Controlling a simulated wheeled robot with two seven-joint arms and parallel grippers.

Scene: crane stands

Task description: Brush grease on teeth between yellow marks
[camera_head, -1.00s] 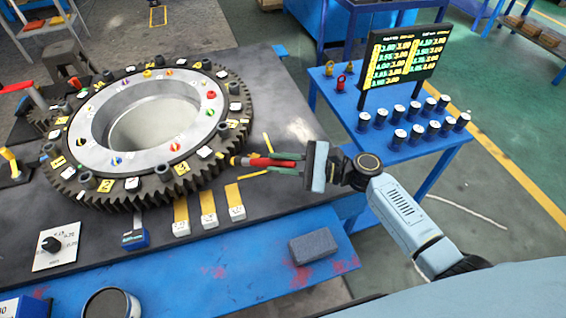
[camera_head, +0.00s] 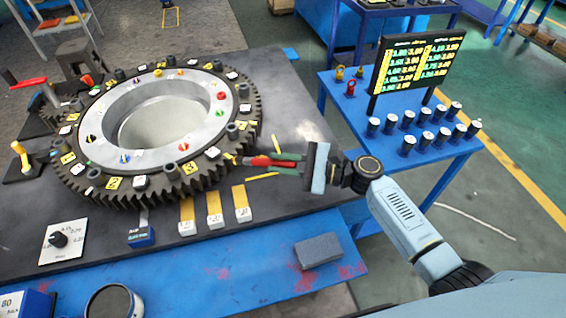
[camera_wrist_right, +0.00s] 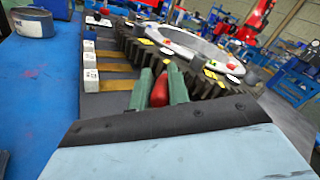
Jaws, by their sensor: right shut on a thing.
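The large dark toothed gear (camera_head: 88,194) lies flat on the dark bench top, with a pale metal ring inside. Two thin yellow marks lie beside its right-hand teeth, a lower one (camera_head: 262,177) and an upper one (camera_head: 275,142). My right gripper (camera_head: 284,163) is shut on a red-handled brush (camera_head: 262,161), whose tip points left at the gear teeth between the marks. I cannot tell whether the tip touches them. In the right wrist view, the green fingers (camera_wrist_right: 158,90) flank the red handle (camera_wrist_right: 160,92). My left gripper is out of view.
Several yellow-and-white strips (camera_head: 213,208) lie in front of the gear. A grey block (camera_head: 317,250) and an open round tin (camera_head: 113,302) sit on the blue front ledge. A blue side table (camera_head: 440,165) holds small cans and a display board (camera_head: 410,65).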

